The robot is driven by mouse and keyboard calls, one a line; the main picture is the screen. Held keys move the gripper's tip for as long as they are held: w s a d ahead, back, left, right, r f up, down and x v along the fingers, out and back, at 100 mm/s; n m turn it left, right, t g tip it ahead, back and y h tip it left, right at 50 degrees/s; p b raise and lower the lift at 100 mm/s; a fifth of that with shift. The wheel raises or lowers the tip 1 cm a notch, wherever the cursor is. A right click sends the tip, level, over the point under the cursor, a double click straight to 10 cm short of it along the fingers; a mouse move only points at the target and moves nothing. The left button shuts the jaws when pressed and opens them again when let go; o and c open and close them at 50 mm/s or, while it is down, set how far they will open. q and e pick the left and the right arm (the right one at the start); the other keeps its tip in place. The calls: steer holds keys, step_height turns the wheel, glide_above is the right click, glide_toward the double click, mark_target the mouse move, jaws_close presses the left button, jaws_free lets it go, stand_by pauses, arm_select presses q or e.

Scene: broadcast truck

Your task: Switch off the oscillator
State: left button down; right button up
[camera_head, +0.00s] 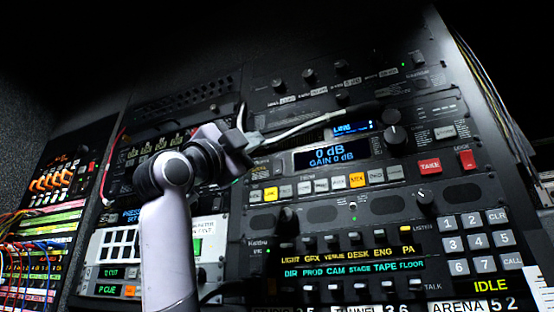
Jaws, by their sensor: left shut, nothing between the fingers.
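No label that I can read clearly names the oscillator. The audio panel (290,165) in the middle rack has a blue display (331,155) reading "0 dB GAIN 0 dB". Below it runs a row of buttons; one lit amber button (357,180) and another lit amber button (270,194) stand out, their small labels unclear. A large dark knob (396,136) sits right of the display. My left gripper (372,108) is shut and empty. It reaches across the upper part of this panel, in front of its face; I cannot tell whether it touches. My right gripper is out of view.
A panel with several knobs (341,67) is above. Red TAKE (429,166) and LOCK (466,159) buttons are at right, a keypad (477,242) below them. An intercom panel (350,255) is underneath. Patch cables (40,250) hang at far left.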

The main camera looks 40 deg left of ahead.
mark_target(278, 166)
arm_select(q)
steer(key=shift+w+a+r+p, duration=0.15)
steer(key=shift+w+a+p, duration=0.15)
steer(key=shift+w, duration=0.85)
steer(key=shift+w+a+r+p, duration=0.15)
steer(key=shift+w+a, duration=0.3)
steer(key=shift+w, duration=0.75)
steer(key=shift+w+a+r+p, duration=0.1)
steer(key=shift+w+a+p, duration=0.25)
steer(key=shift+w, duration=0.8)
steer(key=shift+w, duration=0.1)
steer(key=shift+w+a+r, duration=0.1)
steer(key=shift+w+a, duration=0.05)
steer(key=shift+w, duration=0.15)
steer(key=shift+w, duration=0.3)
steer(key=shift+s+b, duration=0.4)
steer(key=shift+s, duration=0.35)
steer(key=shift+d, duration=0.2)
